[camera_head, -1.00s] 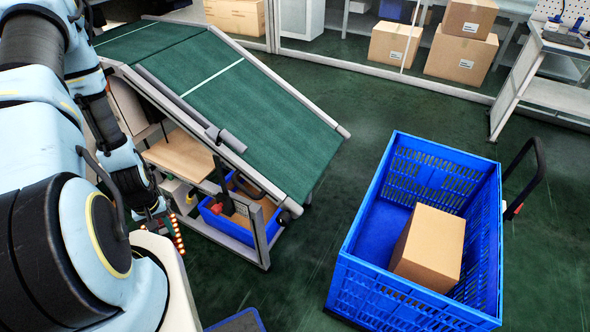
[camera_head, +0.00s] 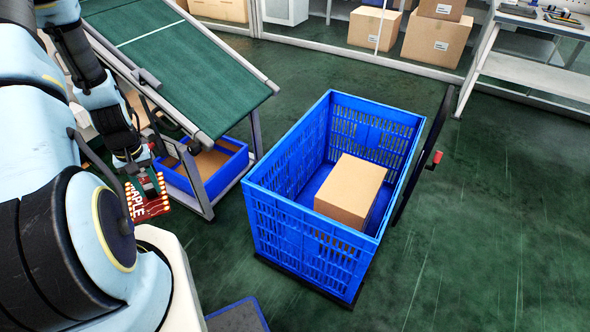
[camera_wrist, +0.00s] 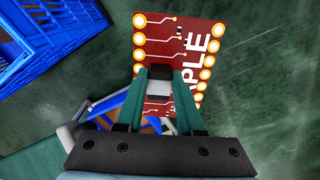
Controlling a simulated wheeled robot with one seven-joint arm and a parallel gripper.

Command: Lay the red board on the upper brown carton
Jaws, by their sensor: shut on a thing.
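My gripper (camera_head: 143,180) is at the left of the head view, shut on the red board (camera_head: 150,206), which hangs below the fingers. In the wrist view the green fingers (camera_wrist: 160,86) pinch the board (camera_wrist: 192,52), with white lettering and gold-ringed holes; they cover part of it. A brown carton (camera_head: 348,188) lies inside the blue crate, right of and apart from the gripper; its top is bare. At the back, a brown carton (camera_head: 443,9) is stacked on a larger one (camera_head: 435,40).
The blue crate (camera_head: 300,228) has high slatted walls and a dark push handle (camera_head: 420,165) on its right. A sloping green conveyor (camera_head: 190,70) with a blue bin (camera_head: 207,182) under it stands behind the gripper. Green floor is clear at the right.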

